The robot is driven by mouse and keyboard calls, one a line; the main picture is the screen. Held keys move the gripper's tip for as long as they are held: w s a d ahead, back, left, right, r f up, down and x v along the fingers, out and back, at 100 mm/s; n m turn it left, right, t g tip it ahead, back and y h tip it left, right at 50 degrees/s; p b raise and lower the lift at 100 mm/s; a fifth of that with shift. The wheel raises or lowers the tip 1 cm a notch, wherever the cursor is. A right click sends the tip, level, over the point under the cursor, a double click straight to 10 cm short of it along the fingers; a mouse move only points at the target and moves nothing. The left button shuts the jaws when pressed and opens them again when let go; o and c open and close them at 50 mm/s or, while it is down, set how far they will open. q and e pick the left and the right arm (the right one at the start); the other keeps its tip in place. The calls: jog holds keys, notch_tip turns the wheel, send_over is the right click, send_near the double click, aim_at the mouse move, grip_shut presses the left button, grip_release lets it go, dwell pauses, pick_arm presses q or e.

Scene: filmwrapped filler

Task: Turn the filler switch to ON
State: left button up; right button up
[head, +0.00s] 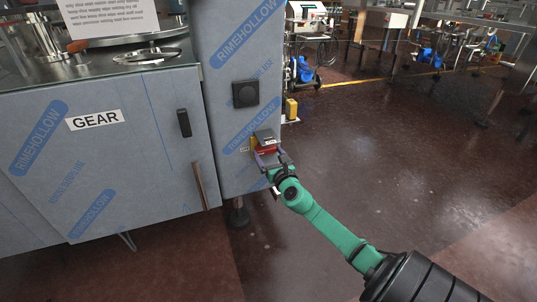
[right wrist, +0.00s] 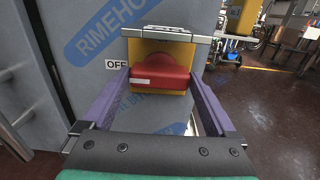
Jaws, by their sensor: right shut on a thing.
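The filler switch is a red knob (right wrist: 160,78) on a yellow plate (right wrist: 184,56), fixed to the film-wrapped machine column. A white label reading OFF (right wrist: 116,64) is beside it on the left in the right wrist view. In the head view the red knob (head: 267,149) is partly covered by my right gripper (head: 266,152). My right gripper (right wrist: 160,82) is shut on the knob, with one purple finger on each side. A white strip on the knob points left, toward the OFF label. No ON label is readable. My left gripper is in neither view.
A black square fitting (head: 245,93) is on the column above the switch. A cabinet marked GEAR (head: 95,120) with a black handle (head: 184,123) stands to the left. The brown floor (head: 390,160) to the right is open.

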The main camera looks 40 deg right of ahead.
jog(key=shift+f+m+b, duration=0.1)
jog(key=shift+m+b, duration=0.4)
jog(key=shift+m, duration=0.5)
jog(key=m+b, duration=0.1)
jog(key=m, duration=0.2)
jog(key=m+b, duration=0.1)
jog(key=m, duration=0.5)
jog(key=shift+d, duration=0.1)
jog(key=m, duration=0.2)
jog(key=shift+m, duration=1.5)
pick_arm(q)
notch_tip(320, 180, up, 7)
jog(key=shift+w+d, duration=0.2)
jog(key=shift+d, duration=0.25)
pick_arm(e)
jog(key=shift+f+m, duration=0.1)
jog(key=shift+m, duration=0.9)
